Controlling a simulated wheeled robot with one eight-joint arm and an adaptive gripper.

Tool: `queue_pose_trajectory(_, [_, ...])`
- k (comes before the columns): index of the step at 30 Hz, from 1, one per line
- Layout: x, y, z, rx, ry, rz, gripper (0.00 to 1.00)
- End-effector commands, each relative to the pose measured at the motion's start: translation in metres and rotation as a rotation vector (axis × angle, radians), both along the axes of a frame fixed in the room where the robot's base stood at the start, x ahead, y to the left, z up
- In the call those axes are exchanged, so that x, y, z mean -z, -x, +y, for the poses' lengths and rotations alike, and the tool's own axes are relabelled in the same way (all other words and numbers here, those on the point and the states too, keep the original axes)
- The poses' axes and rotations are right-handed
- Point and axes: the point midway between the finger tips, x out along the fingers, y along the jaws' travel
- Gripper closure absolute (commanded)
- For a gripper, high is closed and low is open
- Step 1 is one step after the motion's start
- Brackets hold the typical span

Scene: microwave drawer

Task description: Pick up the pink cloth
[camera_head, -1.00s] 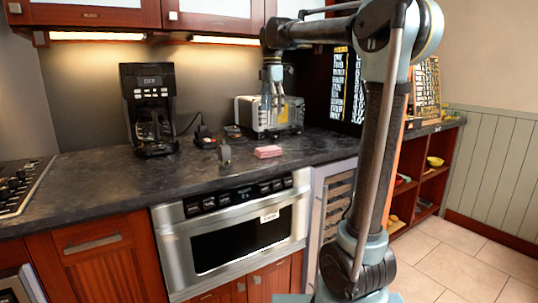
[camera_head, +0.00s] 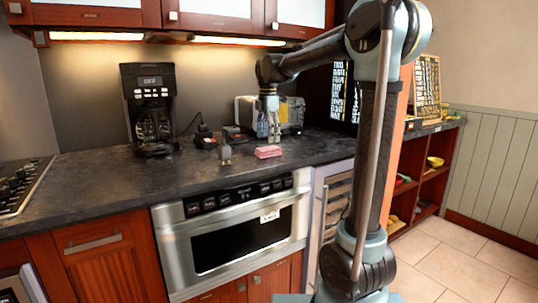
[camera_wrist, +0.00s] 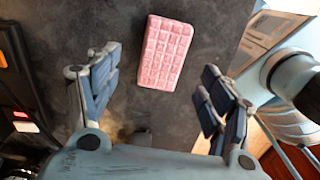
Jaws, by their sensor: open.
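The pink cloth (camera_head: 268,152) lies folded in a small flat block on the dark counter, near its front edge. In the wrist view the pink cloth (camera_wrist: 165,53) shows a quilted grid pattern and lies ahead of the fingers, between their lines. My gripper (camera_head: 268,138) hangs pointing down just above and behind the cloth in the head view. In the wrist view my gripper (camera_wrist: 160,90) has its two fingers wide apart with nothing between them. The cloth appears apart from both fingers.
A toaster (camera_head: 292,112) stands behind my gripper. A coffee maker (camera_head: 149,108) stands further left. A small grey object (camera_head: 225,154) sits on the counter (camera_head: 190,182) left of the cloth. A steel microwave drawer (camera_head: 235,240) is below. Upper cabinets (camera_head: 215,15) hang above.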

Motion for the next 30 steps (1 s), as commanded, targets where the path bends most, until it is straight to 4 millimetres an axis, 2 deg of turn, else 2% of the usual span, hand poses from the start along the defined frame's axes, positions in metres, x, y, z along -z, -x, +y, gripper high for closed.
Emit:
queue_pose_trajectory(5, [0.009, 0.000, 0.000, 0.000, 0.000, 0.000, 0.27])
queue_pose_trajectory(15, [0.050, 0.001, -0.001, 0.001, 0.000, 0.000, 0.27])
queue_pose_trajectory(25, [0.056, 0.001, -0.001, 0.001, 0.000, 0.000, 0.27])
queue_pose_trajectory(26, [0.056, 0.001, -0.001, 0.001, 0.000, 0.000, 0.31])
queue_pose_trajectory(30, [0.056, 0.001, -0.001, 0.001, 0.000, 0.000, 0.63])
